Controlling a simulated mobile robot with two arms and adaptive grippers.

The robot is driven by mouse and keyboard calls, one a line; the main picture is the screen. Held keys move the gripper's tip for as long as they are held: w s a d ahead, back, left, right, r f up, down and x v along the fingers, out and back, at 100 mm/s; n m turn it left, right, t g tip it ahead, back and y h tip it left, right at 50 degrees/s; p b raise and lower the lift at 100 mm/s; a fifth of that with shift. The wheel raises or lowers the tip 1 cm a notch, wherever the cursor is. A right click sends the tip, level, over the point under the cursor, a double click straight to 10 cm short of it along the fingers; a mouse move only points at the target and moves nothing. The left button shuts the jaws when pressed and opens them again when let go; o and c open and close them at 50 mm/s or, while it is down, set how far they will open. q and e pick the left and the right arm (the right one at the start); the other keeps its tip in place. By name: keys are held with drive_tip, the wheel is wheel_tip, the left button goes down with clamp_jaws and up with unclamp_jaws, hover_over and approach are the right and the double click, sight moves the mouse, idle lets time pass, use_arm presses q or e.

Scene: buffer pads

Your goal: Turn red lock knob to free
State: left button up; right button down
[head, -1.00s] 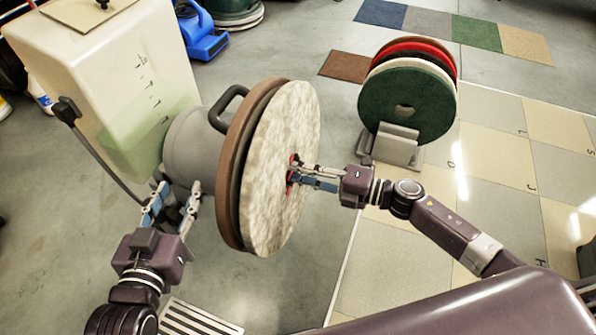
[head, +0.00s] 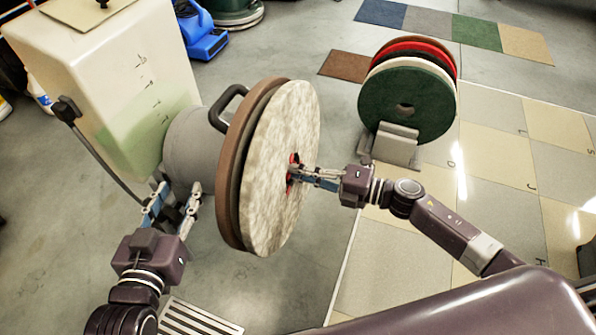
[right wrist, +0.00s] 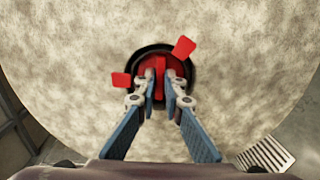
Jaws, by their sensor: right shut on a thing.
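The red lock knob (right wrist: 160,66) sits in a dark round recess at the centre of the pale mottled pad (right wrist: 70,75). Two red tabs, left (right wrist: 121,80) and upper right (right wrist: 184,46), stand out around it. In the head view only a sliver of red (head: 294,159) shows. My right gripper (right wrist: 161,98) is shut on the knob's upright grip, one finger on each side; it reaches the pad from the right in the head view (head: 294,174). My left gripper (head: 176,190) is open below the grey motor housing (head: 190,145), its fingers apart.
A rack (head: 397,148) of coloured pads stands behind my right arm. A floor grate (head: 195,318) lies at the lower left. The tiled floor at the right is mostly clear.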

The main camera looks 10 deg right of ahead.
use_arm(q)
drive_tip(key=s+r+t+h+b, duration=0.2)
drive_tip(key=r+t, duration=0.4)
drive_tip(key=r, duration=0.4)
drive_tip(key=s+d+r+t+h+b, duration=0.1)
drive_tip(key=s+r+t, duration=0.3)
drive_tip(key=r, duration=0.7)
drive_tip(key=shift+r+t+h+b, duration=0.2)
drive_tip(key=shift+t+h+b, duration=0.5)
drive_tip(key=shift+t, duration=0.2)
use_arm(e)
drive_tip(key=shift+n, duration=3.3)
use_arm(q)
drive_tip(key=shift+d, duration=0.1)
